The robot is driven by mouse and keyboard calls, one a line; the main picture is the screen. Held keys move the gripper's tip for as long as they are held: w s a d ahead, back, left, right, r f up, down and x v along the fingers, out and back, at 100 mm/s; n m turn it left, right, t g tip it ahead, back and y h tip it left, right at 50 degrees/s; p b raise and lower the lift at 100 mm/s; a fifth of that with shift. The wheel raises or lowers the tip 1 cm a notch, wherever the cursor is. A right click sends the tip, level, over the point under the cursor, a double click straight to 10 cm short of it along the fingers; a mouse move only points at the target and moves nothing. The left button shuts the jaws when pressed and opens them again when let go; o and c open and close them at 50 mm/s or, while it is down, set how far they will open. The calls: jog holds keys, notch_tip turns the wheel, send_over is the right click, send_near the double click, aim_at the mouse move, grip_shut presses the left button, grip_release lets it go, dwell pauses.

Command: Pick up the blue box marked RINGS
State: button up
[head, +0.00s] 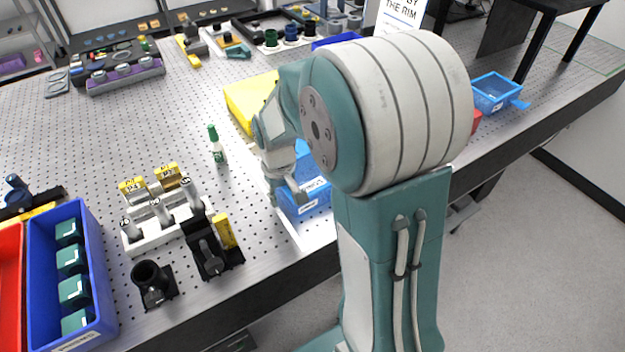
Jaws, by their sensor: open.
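A blue box (317,199) with white labels sits on the perforated metal table, partly hidden behind my arm. Its label is too small to read, so I cannot tell whether it says RINGS. My gripper (286,196) points down at the left side of this box, with its fingers close to the box's left edge. The gripper is open. I cannot tell whether a finger touches the box. Another blue box (493,94), open-topped, stands at the right near the table edge.
A yellow case (247,102) lies behind the gripper. A blue bin (97,262) with green blocks is at front left. Bare table lies between rack and box.

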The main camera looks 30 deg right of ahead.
jog(key=shift+a, duration=0.1)
grip_shut()
